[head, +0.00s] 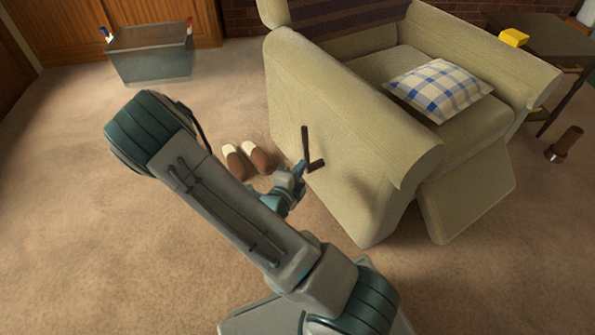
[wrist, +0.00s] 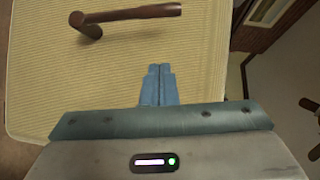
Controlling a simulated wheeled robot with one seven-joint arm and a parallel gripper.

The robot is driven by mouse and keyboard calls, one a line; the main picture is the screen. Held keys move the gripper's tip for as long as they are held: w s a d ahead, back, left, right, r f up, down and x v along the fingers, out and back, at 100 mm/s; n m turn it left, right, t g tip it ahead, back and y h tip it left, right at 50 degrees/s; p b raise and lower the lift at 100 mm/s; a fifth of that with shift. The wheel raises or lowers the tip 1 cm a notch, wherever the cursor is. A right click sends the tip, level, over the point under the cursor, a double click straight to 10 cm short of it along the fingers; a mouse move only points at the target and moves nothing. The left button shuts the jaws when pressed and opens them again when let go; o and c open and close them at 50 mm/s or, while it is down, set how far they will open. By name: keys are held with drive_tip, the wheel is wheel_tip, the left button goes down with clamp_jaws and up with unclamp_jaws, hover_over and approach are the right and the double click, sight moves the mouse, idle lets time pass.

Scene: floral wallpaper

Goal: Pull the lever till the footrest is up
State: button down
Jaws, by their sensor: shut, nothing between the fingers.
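The beige recliner armchair (head: 345,110) stands at the upper right. Its dark brown lever (head: 306,145) is on the side panel facing me, with a long upright part and a short bend at the bottom. The lever also shows at the top of the wrist view (wrist: 140,13). The footrest (head: 468,197) is a padded panel slanting down and outward from the seat front, its lower edge near the floor. My gripper (head: 302,168) is beside the lever's lower end; in the wrist view its blue fingertips (wrist: 159,70) are together, empty, and apart from the lever.
A pair of brown slippers (head: 247,160) lies on the carpet left of my gripper. A grey bin (head: 150,55) stands at the back left. A plaid cushion (head: 438,83) rests on the seat. A brown cylinder (head: 565,143) is on the floor at right. The front carpet is clear.

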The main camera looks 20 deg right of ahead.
drive_tip(key=w+d+f+b, duration=0.1)
drive_tip(key=w+d+b, duration=0.3)
drive_tip(key=w, duration=0.4)
drive_tip(key=shift+w+d+f+b, duration=0.2)
drive_tip(key=shift+d+b, duration=0.1)
drive_tip(key=shift+d, duration=0.35)
drive_tip(key=shift+r, duration=0.1)
